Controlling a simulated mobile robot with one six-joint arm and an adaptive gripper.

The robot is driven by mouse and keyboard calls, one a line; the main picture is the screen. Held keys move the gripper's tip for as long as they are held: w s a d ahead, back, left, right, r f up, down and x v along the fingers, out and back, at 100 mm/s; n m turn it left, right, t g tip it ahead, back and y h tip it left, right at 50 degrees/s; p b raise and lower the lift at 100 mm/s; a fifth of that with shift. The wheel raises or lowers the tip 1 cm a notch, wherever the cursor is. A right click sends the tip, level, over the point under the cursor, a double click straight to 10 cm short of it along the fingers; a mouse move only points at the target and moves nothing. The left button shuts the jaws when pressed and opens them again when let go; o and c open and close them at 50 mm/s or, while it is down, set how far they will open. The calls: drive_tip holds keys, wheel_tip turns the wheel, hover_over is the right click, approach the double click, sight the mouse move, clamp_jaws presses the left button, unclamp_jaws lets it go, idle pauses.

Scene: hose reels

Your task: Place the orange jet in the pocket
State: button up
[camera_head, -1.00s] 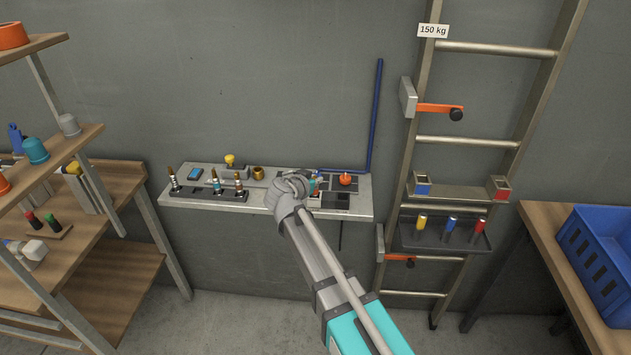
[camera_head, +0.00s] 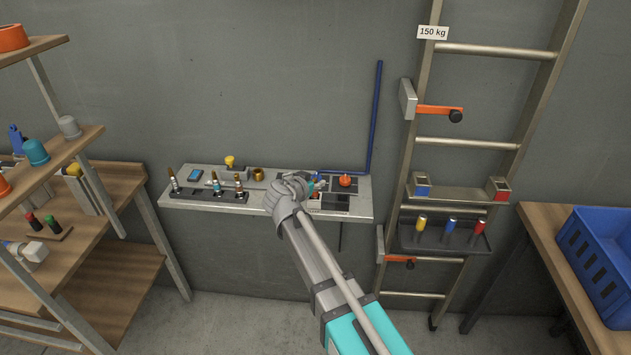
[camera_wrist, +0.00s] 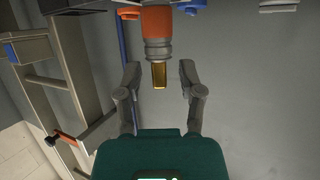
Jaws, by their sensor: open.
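The orange jet (camera_wrist: 157,22) has an orange body, a grey collar and a brass tip. In the wrist view, it reaches down from the top edge. My gripper (camera_wrist: 160,73) is open, with one finger on each side of the brass tip and a gap on both sides. The jet's far end is cut off by the frame, so I cannot tell whether it sits in a pocket. In the head view, my gripper (camera_head: 306,187) is at the right part of the wall shelf (camera_head: 358,208) and largely hides the jet and the small box there.
A red-orange knob (camera_head: 345,181) stands just right of my gripper. A black rack with several brass-tipped jets (camera_head: 217,187) lies to the left. A blue pipe (camera_head: 375,115) rises behind. The ladder (camera_head: 406,160) stands to the right. The wall above the shelf is clear.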

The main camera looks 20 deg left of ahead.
drive_tip(key=p+v, duration=0.4)
drive_tip(key=v, duration=0.7)
drive_tip(key=shift+s, duration=0.2)
idle(0.5)
drive_tip(key=w+d+f+g+h, duration=0.15)
drive_tip(key=d+f+g, duration=0.25)
drive_tip(key=d, duration=0.9)
drive_tip(key=w+d+f+g+h, duration=0.1)
drive_tip(key=w+d+f+g, duration=0.15)
drive_tip(key=d, duration=1.05)
drive_tip(key=s+d+f+g+y, duration=0.1)
drive_tip(key=s+d+g, duration=0.1)
drive_tip(key=d, duration=0.4)
drive_tip(key=s+d+f+n+g+y, duration=0.1)
drive_tip(key=s+d+f+g+y, duration=0.1)
drive_tip(key=s+d, duration=0.2)
drive_tip(key=s+d+f+g+y, duration=0.1)
drive_tip(key=s+d, duration=0.3)
drive_tip(key=d, duration=0.5)
drive_tip(key=shift+d+f+n+g, duration=0.15)
drive_tip(key=shift+f+n+g, duration=0.3)
drive_tip(key=shift+g, duration=0.4)
drive_tip(key=shift+y, duration=0.25)
